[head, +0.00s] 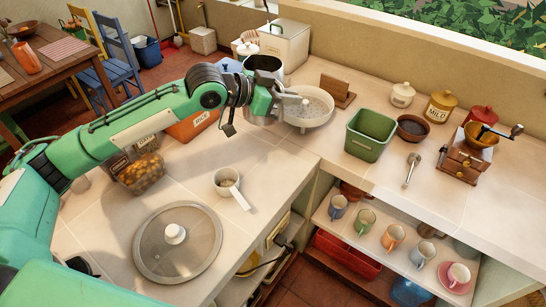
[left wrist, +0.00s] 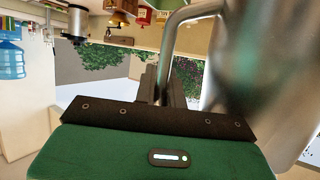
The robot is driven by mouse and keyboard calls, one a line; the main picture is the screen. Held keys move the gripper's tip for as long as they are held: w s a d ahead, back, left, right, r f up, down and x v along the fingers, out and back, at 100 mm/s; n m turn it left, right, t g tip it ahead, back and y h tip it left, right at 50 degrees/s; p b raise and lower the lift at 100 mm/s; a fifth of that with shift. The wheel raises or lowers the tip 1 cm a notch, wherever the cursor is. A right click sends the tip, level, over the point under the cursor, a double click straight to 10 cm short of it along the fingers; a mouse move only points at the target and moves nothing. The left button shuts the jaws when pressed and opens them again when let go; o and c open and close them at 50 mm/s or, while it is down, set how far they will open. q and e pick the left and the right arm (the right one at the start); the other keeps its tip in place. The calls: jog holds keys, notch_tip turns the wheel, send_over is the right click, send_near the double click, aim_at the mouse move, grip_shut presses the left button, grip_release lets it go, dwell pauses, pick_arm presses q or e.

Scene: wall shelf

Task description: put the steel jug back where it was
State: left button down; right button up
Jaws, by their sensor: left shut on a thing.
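The steel jug (head: 279,73) is at the back of the counter in the head view, with its dark open mouth facing up. My left gripper (head: 266,103) is in front of it, and the arm hides much of the jug's lower part. In the left wrist view the fingers (left wrist: 164,82) are closed on the jug's bent steel handle (left wrist: 178,38), and its blurred, shiny body fills the right side. I cannot tell whether its base touches the counter. My right gripper is not in view.
A white colander (head: 318,121) stands close right of my left gripper. A white bin (head: 290,45) is behind the jug. A green tub (head: 366,147), dark bowl (head: 411,131) and coffee grinder (head: 462,160) stand farther right. A glass lid (head: 150,250) and small white pan (head: 226,178) lie in front.

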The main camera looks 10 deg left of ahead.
pick_arm(q)
notch_tip(320, 180, down, 19)
jog(key=p, duration=0.3)
jog(key=shift+p, duration=0.4)
jog(key=c, duration=1.5)
grip_release()
jog(key=b+v, duration=0.6)
jog(key=v, duration=0.7)
jog(key=shift+s+a, duration=0.25)
jog(key=shift+a, duration=0.1)
